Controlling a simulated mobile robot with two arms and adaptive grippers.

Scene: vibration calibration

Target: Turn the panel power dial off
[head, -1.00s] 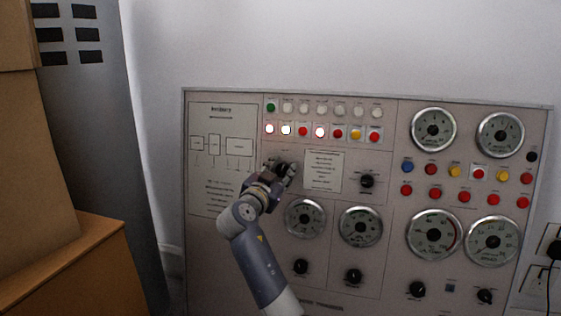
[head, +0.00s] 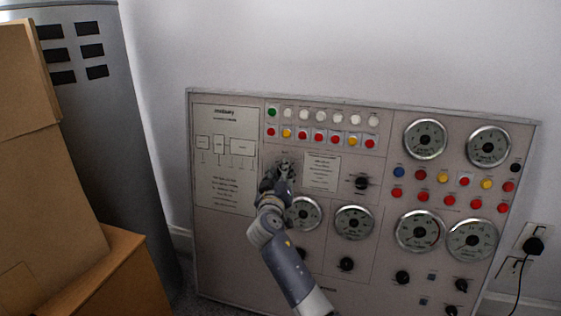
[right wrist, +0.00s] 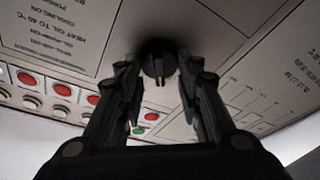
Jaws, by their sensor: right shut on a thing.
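The control panel (head: 230,250) leans by the wall in the head view. My right gripper (head: 279,176) is at its left-middle part, on the round black dial below the rows of lamps. In the right wrist view the dial (right wrist: 158,66) shows between the fingertips of my right gripper (right wrist: 158,80), with its pointer ridge toward the camera. The gripper is shut on this dial. In the head view the gripper hides most of it. The lamps above, such as the yellow one (head: 287,133), look unlit. My left gripper is not in view.
Another black dial (head: 361,182) sits to the right of a printed label (head: 321,171). Several gauges (head: 354,222) and buttons fill the panel's right. Cardboard boxes (head: 40,190) and a grey cylinder (head: 110,130) stand at left. A plugged socket (head: 533,240) is at right.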

